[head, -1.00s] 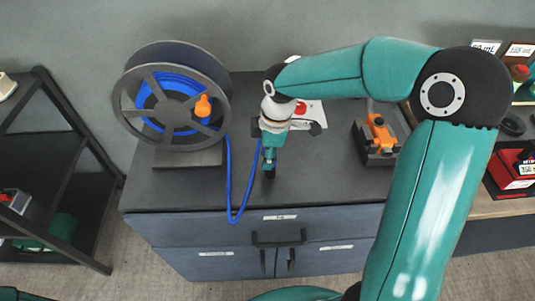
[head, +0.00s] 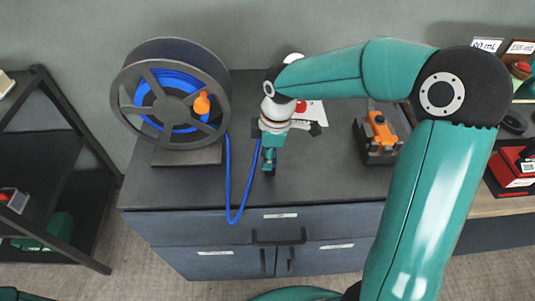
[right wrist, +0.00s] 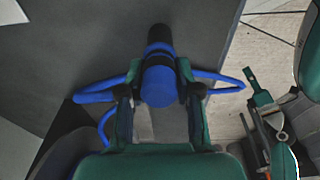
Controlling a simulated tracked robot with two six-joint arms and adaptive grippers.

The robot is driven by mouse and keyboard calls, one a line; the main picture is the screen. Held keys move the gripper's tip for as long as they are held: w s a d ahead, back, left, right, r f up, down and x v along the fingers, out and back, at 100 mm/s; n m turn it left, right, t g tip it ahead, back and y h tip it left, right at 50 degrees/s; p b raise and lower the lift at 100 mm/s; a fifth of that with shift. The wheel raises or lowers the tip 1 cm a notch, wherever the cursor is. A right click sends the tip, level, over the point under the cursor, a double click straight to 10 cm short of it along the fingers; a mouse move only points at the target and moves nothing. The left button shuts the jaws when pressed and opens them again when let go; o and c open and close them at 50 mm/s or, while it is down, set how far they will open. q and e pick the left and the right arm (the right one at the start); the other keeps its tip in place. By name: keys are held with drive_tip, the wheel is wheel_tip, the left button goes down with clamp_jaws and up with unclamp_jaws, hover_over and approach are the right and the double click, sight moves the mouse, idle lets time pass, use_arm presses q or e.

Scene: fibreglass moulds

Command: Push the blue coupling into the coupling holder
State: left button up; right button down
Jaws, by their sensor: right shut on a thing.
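My right gripper (head: 268,168) points down over the dark cabinet top, near its front. In the right wrist view its fingers (right wrist: 160,98) are shut on the blue coupling (right wrist: 160,84), one on each side. A black cylindrical part (right wrist: 159,40) shows just beyond the coupling. I cannot tell whether it belongs to the coupling or the coupling holder, or how deep the coupling sits. The blue hose (head: 231,185) loops from the reel past the cabinet's front edge and up to the gripper. Teal and dark parts at the right of the wrist view may be my left gripper (right wrist: 262,112).
A hose reel (head: 170,95) with an orange knob stands at the left of the cabinet top (head: 315,175). An orange clamp-like part in a black stand (head: 380,152) is at the right. A card with a red mark (head: 312,112) lies behind my gripper. A dark shelf (head: 55,150) stands at far left.

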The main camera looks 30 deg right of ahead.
drive_tip(key=c, duration=0.7)
unclamp_jaws()
drive_tip(key=r, duration=0.4)
drive_tip(key=d+r, duration=0.1)
drive_tip(key=r, duration=0.3)
drive_tip(key=s+r, duration=0.1)
drive_tip(key=r, duration=0.2)
drive_tip(key=shift+d+r, duration=0.15)
drive_tip(key=shift+r, duration=0.25)
